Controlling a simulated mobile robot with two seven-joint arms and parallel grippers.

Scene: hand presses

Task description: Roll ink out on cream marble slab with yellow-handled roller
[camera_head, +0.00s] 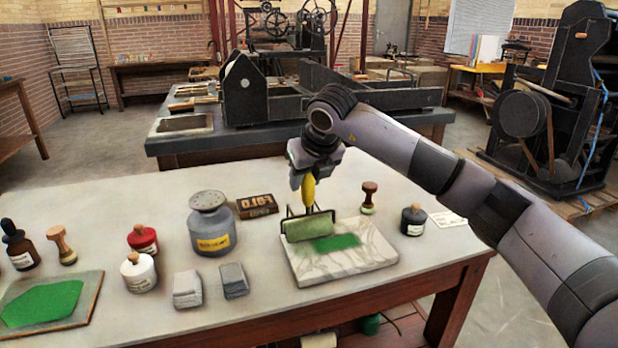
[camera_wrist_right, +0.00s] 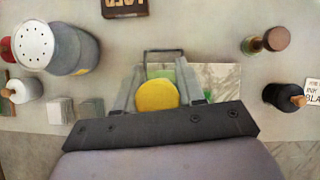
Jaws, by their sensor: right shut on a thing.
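The cream marble slab (camera_head: 365,258) lies on the table in the head view, with a patch of green ink (camera_head: 337,242) on it. My right gripper (camera_head: 309,180) is above the slab, shut on the yellow handle (camera_head: 308,192) of the roller. The green roller drum (camera_head: 309,227) is at the slab's back left part, beside and partly over the ink; I cannot tell whether it touches. In the right wrist view the yellow handle end (camera_wrist_right: 156,96) sits between the jaws, and the slab (camera_wrist_right: 222,78) shows behind, mostly hidden by the gripper. My left gripper is out of view.
A grey tin (camera_head: 211,225), a wooden type block (camera_head: 257,205) and grey blocks (camera_head: 187,288) stand left of the slab. A stamp (camera_head: 369,196) and black ink jar (camera_head: 413,219) stand right. A green-inked slab (camera_head: 45,303) lies far left.

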